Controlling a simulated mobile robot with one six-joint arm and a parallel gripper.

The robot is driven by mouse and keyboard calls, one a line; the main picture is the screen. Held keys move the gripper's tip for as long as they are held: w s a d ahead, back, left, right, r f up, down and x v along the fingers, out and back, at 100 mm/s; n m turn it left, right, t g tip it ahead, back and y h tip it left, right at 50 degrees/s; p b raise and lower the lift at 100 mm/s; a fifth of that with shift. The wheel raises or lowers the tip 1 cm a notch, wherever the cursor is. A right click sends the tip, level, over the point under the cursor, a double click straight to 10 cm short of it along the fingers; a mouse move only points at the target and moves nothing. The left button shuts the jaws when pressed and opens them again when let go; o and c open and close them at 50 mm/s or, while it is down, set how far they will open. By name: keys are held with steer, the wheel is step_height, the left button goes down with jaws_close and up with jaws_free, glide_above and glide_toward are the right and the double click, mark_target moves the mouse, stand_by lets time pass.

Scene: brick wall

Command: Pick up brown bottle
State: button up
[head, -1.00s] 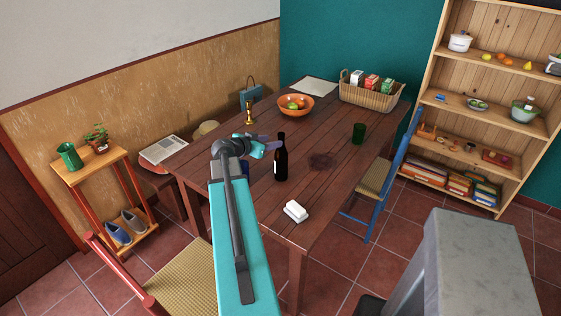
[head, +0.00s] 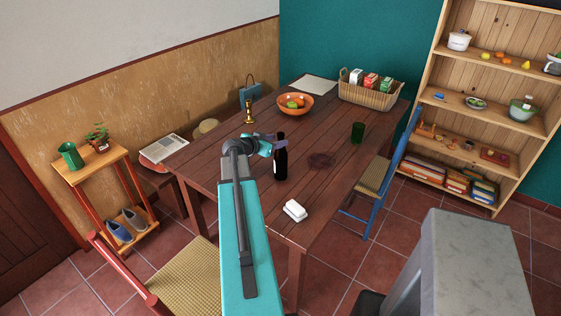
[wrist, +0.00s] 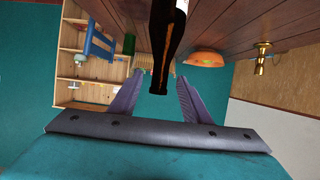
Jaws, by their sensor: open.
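The brown bottle (head: 281,166) is dark, with a pale label, and stands upright on the wooden table (head: 225,165). My gripper (head: 277,143) is at the bottle's neck in the head view and overlaps its outline. In the wrist view, which is upside down, the bottle (wrist: 166,40) hangs from the top with its neck in line with the gap between the two fingers of my gripper (wrist: 157,92). The fingers are apart, with clear space on both sides of the neck. I cannot tell how deep the neck sits between them.
A white butter dish (head: 295,210) is near the front edge. A green cup (head: 357,132), an orange fruit bowl (head: 295,104), a brass candlestick (head: 249,112) and a basket (head: 371,97) are farther off. A blue chair (head: 378,178) stands at the right side.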

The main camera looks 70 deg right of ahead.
mark_target(281, 139)
steer(key=shift+p+x, duration=0.95)
steer(key=shift+x, duration=0.95)
jaws_close()
